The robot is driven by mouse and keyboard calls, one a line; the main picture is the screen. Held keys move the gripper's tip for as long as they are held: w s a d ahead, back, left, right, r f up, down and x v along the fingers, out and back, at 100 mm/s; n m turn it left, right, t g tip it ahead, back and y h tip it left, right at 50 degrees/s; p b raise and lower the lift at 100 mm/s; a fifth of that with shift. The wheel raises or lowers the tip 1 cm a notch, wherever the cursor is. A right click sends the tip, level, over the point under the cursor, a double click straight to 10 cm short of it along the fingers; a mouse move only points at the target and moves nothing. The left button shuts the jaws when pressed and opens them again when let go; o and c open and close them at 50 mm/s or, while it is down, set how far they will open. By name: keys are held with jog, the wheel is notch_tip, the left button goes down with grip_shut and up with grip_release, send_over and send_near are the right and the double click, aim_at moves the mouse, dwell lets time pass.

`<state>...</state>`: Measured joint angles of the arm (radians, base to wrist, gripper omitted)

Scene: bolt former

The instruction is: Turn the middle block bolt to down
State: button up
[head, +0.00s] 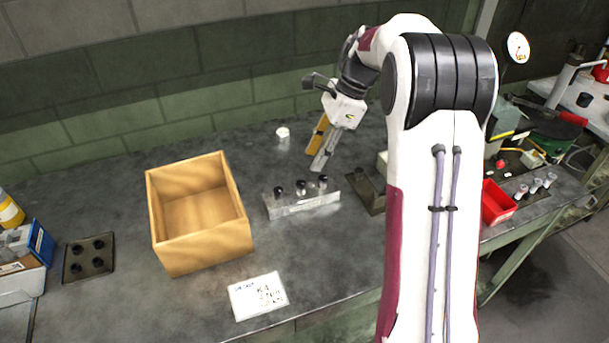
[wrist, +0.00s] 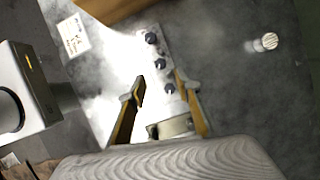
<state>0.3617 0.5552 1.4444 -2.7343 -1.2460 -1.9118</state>
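A grey metal block (head: 290,204) lies on the bench right of the wooden box. Three dark-headed bolts stand in a row along its top. The middle bolt (head: 301,187) sits between the left bolt (head: 278,191) and the right bolt (head: 323,182). In the wrist view the middle bolt (wrist: 160,63) shows between the other two, beyond my fingertips. My gripper (head: 318,150) hangs above and behind the block's right end, apart from the bolts. In the wrist view its two yellowish fingers (wrist: 158,90) stand apart with nothing held between them.
An open wooden box (head: 207,240) stands left of the block. A white written card (head: 258,296) lies in front. A dark plate (head: 368,190) is right of the block, and a small white cylinder (head: 283,132) stands behind. A red bin (head: 497,202) is farther right.

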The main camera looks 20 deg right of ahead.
aim_at(301, 183)
jog(key=shift+f, duration=0.15)
jog(key=shift+x, duration=3.8)
jog(key=shift+a, duration=0.1)
grip_shut()
